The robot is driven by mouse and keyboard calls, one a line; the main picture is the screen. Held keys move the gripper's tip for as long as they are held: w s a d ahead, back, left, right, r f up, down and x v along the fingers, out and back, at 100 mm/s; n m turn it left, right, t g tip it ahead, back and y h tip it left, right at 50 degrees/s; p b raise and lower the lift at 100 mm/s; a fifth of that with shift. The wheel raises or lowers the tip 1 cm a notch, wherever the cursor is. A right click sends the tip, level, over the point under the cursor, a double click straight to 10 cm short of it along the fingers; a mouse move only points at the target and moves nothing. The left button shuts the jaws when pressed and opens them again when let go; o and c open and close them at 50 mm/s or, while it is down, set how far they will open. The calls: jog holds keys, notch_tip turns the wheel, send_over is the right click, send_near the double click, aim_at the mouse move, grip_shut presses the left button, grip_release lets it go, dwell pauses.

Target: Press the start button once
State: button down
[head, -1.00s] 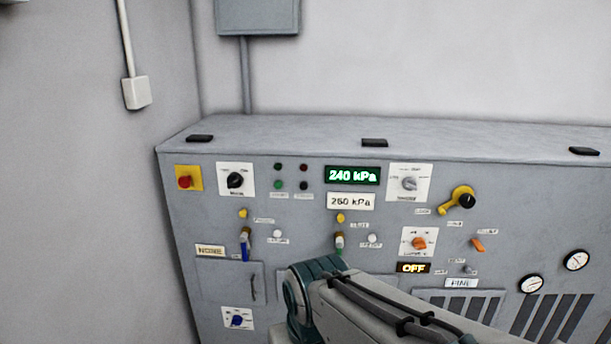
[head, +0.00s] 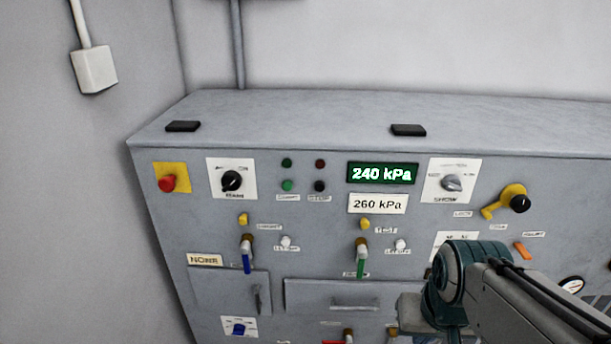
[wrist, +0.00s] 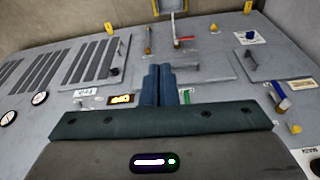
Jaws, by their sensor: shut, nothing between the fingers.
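The start button looks to be the green button (head: 288,186) on the upper left of the grey panel (head: 227,205) in the head view. Its small label is blurred. A dark button (head: 320,187) sits just right of it, and a green lamp (head: 287,162) and a dark red lamp (head: 320,164) sit above the pair. My gripper (wrist: 159,86) is shut and empty in the wrist view, its fingers over the panel front. In the head view my arm is at the lower right, well away from the green button. I cannot make out the green button in the wrist view.
A red button on a yellow plate (head: 167,179) and a black MAIN knob (head: 232,181) are left of the green button. A green display (head: 382,173) reads 240 kPa, above a 260 kPa label (head: 378,204). Valve handles, including a blue one (head: 247,262), stick out lower down.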

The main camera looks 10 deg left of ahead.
aim_at(287, 186)
jog(key=w+a+r+n+t+y+p, duration=0.1)
jog(key=w+a+t+p, duration=0.15)
jog(key=w, duration=0.65)
jog(key=w+a+t+p, duration=0.1)
jog(key=w+a+t, duration=0.3)
jog(key=w, duration=0.4)
jog(key=w+a+r+t+y+p, duration=0.1)
jog(key=a+r+y+p, duration=0.1)
jog(key=a+y, duration=0.3)
jog(key=w+a+r+n+y+p, duration=0.1)
jog(key=a+y, duration=0.5)
jog(key=a, duration=0.7)
jog(key=shift+w+a+r+t+p, duration=0.25)
jog(key=shift+w+r+t+p, duration=0.15)
jog(key=shift+w, duration=0.35)
jog(key=shift+w, duration=0.15)
jog(key=shift+w+a+p, duration=0.2)
jog(key=shift+w+p, duration=0.45)
jog(key=shift+w, duration=3.6)
jog(key=shift+w, duration=0.1)
jog(key=shift+w, duration=0.35)
